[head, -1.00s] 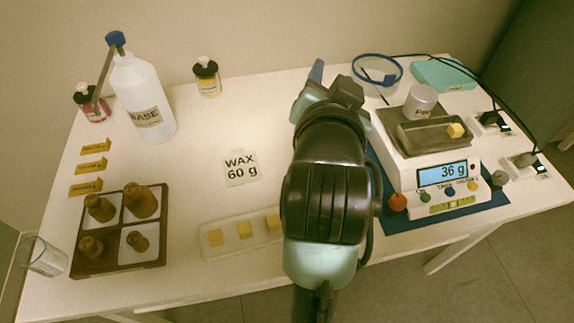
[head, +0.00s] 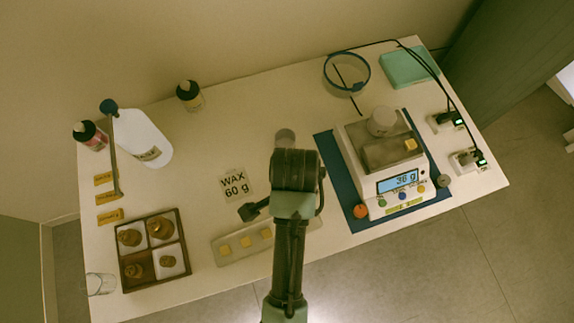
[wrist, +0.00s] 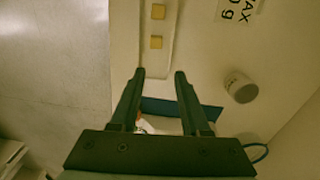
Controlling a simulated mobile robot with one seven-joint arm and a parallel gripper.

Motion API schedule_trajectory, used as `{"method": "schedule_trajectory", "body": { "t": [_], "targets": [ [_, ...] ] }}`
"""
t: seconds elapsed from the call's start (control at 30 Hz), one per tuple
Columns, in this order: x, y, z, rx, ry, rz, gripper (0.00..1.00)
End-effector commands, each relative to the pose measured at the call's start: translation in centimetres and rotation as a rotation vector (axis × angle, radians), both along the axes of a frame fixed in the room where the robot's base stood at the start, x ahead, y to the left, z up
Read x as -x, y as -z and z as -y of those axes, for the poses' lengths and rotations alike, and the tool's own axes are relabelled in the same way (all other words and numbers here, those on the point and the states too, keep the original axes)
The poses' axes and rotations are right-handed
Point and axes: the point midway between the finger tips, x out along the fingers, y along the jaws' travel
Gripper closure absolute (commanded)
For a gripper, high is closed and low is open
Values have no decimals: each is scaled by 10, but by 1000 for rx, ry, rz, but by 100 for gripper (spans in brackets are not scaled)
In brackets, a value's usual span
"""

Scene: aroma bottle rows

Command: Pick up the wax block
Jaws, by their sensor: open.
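Small yellow wax blocks sit in a row on a pale tray (head: 232,257) at the table's front: one at the left (head: 225,250), one in the middle (head: 246,242), one at the right (head: 266,232) beside my arm. Two show in the wrist view, a nearer block (wrist: 156,42) and a farther block (wrist: 158,11). Another wax block (head: 410,144) lies in the scale's pan. My gripper (wrist: 160,74) is open and empty, its fingertips just short of the nearer block in the wrist picture; its height is unclear. In the head view my arm hides most of it.
The scale (head: 398,182) reads 36 g and stands on a blue mat, right of my arm. A card (head: 236,185) reads WAX 60 g. A grey cylinder (wrist: 240,88) stands behind my arm.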

Motion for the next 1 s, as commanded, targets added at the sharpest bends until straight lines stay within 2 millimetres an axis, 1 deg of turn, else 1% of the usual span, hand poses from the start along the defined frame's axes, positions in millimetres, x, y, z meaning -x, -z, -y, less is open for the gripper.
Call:
{"method": "schedule_trajectory", "body": {
  "t": [0.03, 0.33, 0.4, 0.6, 0.67, 0.83, 0.9, 1.0],
  "targets": [
    [2, 6, 0, -1, 2, -8, 54],
    [2, 60, 0, 0, 1, -4, 54],
    [2, 69, 0, -1, 0, -4, 54],
    [2, 81, 0, 0, 0, -2, 54],
    [3, 88, 0, -1, 0, -4, 54],
    [5, 114, 1, 0, 0, -2, 54],
    [5, 122, 1, 0, 0, -1, 54],
    [5, 127, 1, 0, 0, -1, 54]
  ]
}}
